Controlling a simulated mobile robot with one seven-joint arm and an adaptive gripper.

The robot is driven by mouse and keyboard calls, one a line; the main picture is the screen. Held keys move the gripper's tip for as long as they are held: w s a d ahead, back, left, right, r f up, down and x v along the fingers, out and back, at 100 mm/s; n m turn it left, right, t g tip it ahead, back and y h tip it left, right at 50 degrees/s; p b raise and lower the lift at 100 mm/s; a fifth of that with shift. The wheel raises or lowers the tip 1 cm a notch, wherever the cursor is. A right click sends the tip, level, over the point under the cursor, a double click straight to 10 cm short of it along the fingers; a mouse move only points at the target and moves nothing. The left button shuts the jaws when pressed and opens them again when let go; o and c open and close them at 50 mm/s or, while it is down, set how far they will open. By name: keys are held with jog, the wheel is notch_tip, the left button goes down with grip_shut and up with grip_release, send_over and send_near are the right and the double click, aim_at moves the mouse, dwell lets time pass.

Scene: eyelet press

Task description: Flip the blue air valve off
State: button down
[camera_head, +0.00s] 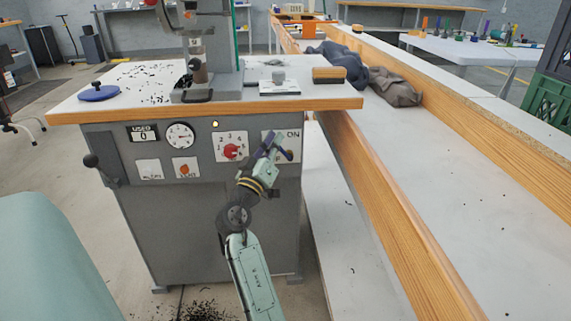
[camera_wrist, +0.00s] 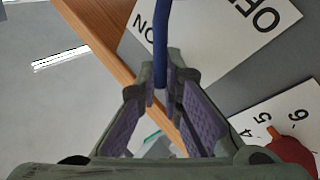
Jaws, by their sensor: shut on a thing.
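The blue air valve handle (camera_wrist: 159,30) is a thin blue lever on a white ON/OFF plate (camera_wrist: 200,25). In the wrist view it runs down from the top edge, beside the ON lettering, into the jaws. My gripper (camera_wrist: 160,82) is shut on its end, between the purple pads. In the head view my gripper (camera_head: 274,147) is at the right of the grey press cabinet's front. It covers part of the plate (camera_head: 294,134), leaving ON readable. A bit of the blue handle (camera_head: 289,154) shows beside the fingers.
A red numbered knob (camera_head: 230,151) is left of the plate, also in the wrist view (camera_wrist: 292,152). A gauge (camera_head: 180,135) and labelled buttons are farther left. The wooden tabletop edge (camera_head: 220,110) overhangs the panel. A wood-sided bench (camera_head: 385,205) runs along the right.

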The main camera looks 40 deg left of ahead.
notch_tip(320, 180, down, 6)
jog(key=s+a+n+g+y+b, duration=0.2)
jog(key=n+g+y+b, duration=0.2)
jog(key=n+y+b, duration=0.5)
jog(key=shift+s+n+y, duration=0.15)
jog(key=shift+n+y, duration=0.95)
jog(key=shift+n, duration=3.2)
jog(key=c, duration=2)
grip_release()
jog(key=shift+r, duration=0.1)
notch_tip(320, 180, up, 10)
jog(key=shift+f, duration=0.1)
